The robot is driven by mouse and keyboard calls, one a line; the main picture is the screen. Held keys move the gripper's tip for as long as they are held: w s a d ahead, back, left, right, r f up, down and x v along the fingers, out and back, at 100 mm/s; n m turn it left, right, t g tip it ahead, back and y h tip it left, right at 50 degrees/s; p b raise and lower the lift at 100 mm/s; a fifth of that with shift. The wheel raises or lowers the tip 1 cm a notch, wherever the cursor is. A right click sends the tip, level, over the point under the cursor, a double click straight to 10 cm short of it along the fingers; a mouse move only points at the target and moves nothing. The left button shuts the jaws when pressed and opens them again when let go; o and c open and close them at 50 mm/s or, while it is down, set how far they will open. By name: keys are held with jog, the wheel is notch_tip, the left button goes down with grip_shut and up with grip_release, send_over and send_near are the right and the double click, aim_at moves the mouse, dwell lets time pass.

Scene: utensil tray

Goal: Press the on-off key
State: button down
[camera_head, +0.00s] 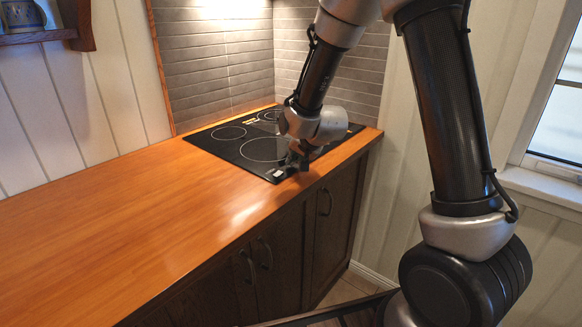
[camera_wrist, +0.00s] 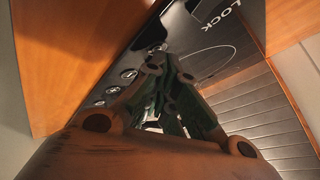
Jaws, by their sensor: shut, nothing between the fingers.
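The black glass cooktop (camera_head: 231,148) is set into the counter in the head view. In the wrist view, its glass (camera_wrist: 185,22) runs diagonally, with a "LOCK" label and a row of small round key marks (camera_wrist: 128,74) along one edge. I cannot tell for sure which mark is the on-off key. My gripper (camera_head: 297,164) is at the cooktop's front edge, pointing down close to the surface; touching or just above, I cannot tell. In the wrist view my gripper (camera_wrist: 166,70) is shut and empty, its fingers beside the key row and hiding part of the glass.
The orange wooden counter (camera_head: 120,215) is clear to the left. A grey tiled wall (camera_head: 215,60) stands behind the cooktop. Dark cabinets (camera_head: 290,245) are below, and a window (camera_head: 560,110) is at the right. A wall shelf (camera_head: 40,37) holds a mug.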

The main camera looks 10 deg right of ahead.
dwell(0.3)
jog(key=shift+r, duration=0.55)
jog(key=s+d+r+n+g, duration=0.2)
jog(key=s+d+r, duration=0.4)
jog(key=s, duration=0.5)
jog(key=s+d+r+n+g, duration=0.1)
jog(key=s+d+r+n, duration=0.3)
jog(key=s+r, duration=0.5)
jog(key=s+d+g+h, duration=0.1)
jog(key=s+d, duration=0.1)
jog(key=s, duration=0.5)
jog(key=s+d, duration=0.3)
jog(key=s, duration=0.5)
jog(key=shift+s+r+n+g+h, duration=0.2)
jog(key=shift+r+n+g+h, duration=0.15)
jog(key=shift+n+g+h, duration=0.05)
